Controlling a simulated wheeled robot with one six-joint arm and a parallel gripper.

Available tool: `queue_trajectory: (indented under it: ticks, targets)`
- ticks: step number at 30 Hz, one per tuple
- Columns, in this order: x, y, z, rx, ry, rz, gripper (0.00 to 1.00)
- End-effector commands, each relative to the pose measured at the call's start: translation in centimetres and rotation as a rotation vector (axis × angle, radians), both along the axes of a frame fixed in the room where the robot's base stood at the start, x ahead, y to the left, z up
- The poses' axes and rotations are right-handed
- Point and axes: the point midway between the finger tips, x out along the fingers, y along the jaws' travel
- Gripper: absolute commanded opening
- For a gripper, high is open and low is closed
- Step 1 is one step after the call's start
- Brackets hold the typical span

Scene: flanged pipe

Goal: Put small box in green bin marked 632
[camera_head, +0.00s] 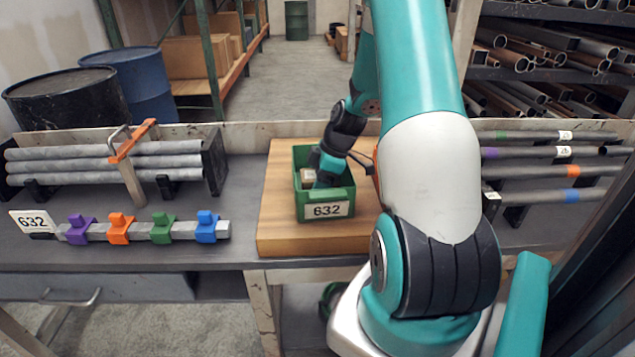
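The green bin (327,196) has a white label reading 632 on its front. It stands on a wooden board on the workbench. A small box (308,176), light brown, shows inside the bin at its left side, partly hidden by my gripper. My gripper (322,181) reaches down into the bin from above, right beside or on the small box. Its fingertips are hidden, so I cannot tell whether they hold the box or are apart from it.
The wooden board (283,238) lies on the grey workbench (243,190). At left are a rack of grey pipes (105,163), a bar with coloured clamps (140,231) and a 632 sign (32,222). Coloured-band pipes (550,172) lie at right. My arm covers the board's right side.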

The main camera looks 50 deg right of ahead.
Motion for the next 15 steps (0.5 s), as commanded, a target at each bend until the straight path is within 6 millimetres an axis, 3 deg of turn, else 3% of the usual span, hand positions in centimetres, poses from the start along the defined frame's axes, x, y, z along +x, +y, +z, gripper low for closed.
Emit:
queue_trajectory:
  ticks: [9, 10, 12, 15]
  targets:
    - [0.04, -0.03, -0.29, -0.001, -0.002, 0.000, 0.31]
    - [0.03, -0.02, -0.18, -0.001, -0.001, -0.001, 0.71]
    - [0.03, -0.02, -0.15, -0.001, -0.001, -0.001, 0.87]
    - [0.03, -0.03, -0.14, -0.001, -0.001, 0.000, 0.89]
